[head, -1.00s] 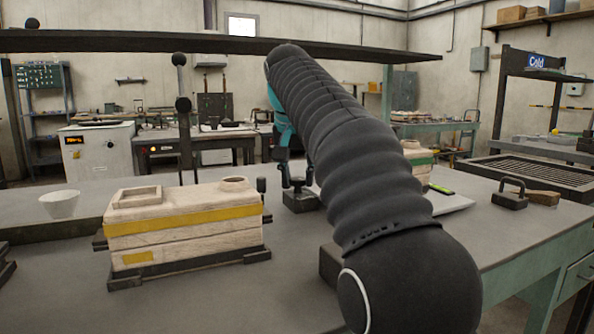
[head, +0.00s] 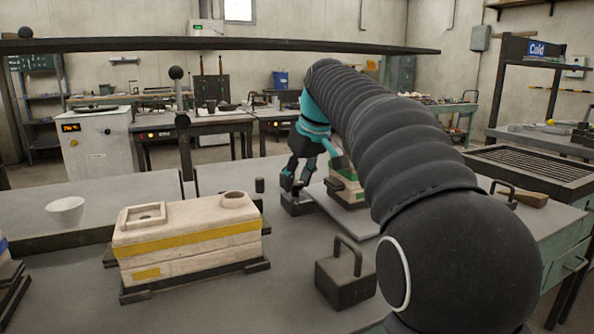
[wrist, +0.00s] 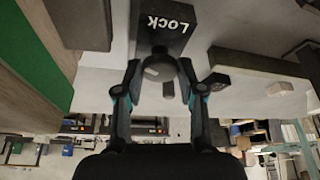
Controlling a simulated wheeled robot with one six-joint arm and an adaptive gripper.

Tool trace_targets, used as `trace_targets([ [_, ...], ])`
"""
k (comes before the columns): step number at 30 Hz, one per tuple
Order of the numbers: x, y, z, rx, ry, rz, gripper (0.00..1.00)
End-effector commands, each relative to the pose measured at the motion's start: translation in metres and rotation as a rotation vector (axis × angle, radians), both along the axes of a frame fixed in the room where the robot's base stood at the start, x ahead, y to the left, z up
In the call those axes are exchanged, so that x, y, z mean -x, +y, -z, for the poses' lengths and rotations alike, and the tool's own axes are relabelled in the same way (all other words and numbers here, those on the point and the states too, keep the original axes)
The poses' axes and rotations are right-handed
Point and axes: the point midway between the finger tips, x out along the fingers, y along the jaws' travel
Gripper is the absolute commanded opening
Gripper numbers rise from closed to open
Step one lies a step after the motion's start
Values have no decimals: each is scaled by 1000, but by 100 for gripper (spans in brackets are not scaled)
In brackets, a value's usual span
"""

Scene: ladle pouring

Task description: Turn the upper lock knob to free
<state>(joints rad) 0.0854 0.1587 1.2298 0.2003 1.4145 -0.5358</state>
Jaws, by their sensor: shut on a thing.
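A dark block marked "Lock" (wrist: 178,42) shows at the top of the wrist view, its lettering upside down. A dark rounded knob (wrist: 159,69) is in front of it, between the fingers of my gripper (wrist: 160,73). My gripper is shut on this knob. In the head view my gripper (head: 291,184) is low over the dark lock block (head: 296,205) on the table. Its fingers and arm largely hide the knob there. I cannot tell which setting the knob points to, and only one lock knob is clear.
A pale mould box with a yellow band (head: 190,238) stands left of the lock block. A handled weight (head: 345,283) stands in front, right of the box. A green-banded box (head: 347,190) is close beside my gripper. A white bowl (head: 65,210) is at left. A dark beam (head: 200,44) spans overhead.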

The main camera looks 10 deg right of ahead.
Motion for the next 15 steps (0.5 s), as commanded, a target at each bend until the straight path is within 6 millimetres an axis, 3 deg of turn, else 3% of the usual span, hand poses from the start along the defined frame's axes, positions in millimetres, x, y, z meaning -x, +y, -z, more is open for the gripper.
trace_targets([
  [15, -1, -1, 1, 0, 1, -146, 4],
])
